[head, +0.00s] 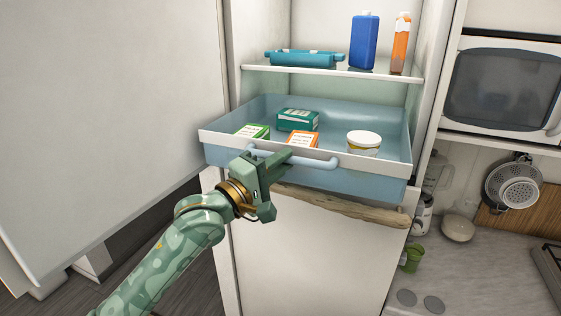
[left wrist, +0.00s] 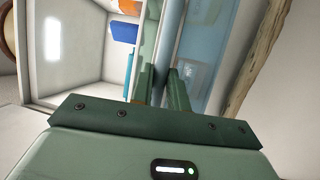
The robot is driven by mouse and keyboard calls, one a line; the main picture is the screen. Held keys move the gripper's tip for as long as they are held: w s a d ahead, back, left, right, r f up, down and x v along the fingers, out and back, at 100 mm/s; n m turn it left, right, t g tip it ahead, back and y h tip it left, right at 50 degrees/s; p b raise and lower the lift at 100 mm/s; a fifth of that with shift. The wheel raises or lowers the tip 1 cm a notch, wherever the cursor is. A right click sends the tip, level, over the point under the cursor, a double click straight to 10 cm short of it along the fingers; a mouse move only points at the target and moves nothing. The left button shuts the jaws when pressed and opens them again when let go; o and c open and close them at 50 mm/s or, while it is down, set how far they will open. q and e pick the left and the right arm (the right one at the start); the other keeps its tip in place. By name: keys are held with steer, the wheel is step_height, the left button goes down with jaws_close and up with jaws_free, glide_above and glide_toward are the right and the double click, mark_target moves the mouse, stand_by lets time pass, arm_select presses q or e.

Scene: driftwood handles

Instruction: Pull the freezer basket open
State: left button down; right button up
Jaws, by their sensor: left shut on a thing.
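The freezer basket (head: 305,177) is a blue tub with a white front rim, standing out from the open cabinet in the head view. It holds a dark green box (head: 297,119), a green and white box (head: 252,131), an orange and white box (head: 302,140) and a white tub (head: 363,142). A light blue bar handle (head: 318,162) runs along its front. My left gripper (head: 262,160) is shut on the handle near its left part. In the left wrist view the handle (left wrist: 169,45) passes between the fingers (left wrist: 162,85). My right gripper is out of view.
A driftwood handle (head: 345,207) tops the white drawer front (head: 300,255) below the basket. The large open door (head: 110,110) stands left; a counter (head: 460,275) lies right.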

arm_select(q)
steer(key=c, duration=1.4)
jaws_free()
steer(key=shift+w+d, duration=0.1)
steer(key=shift+o, duration=0.2)
steer(key=b+v, duration=0.3)
steer(key=v, duration=1.3)
steer(key=shift+f, duration=0.15)
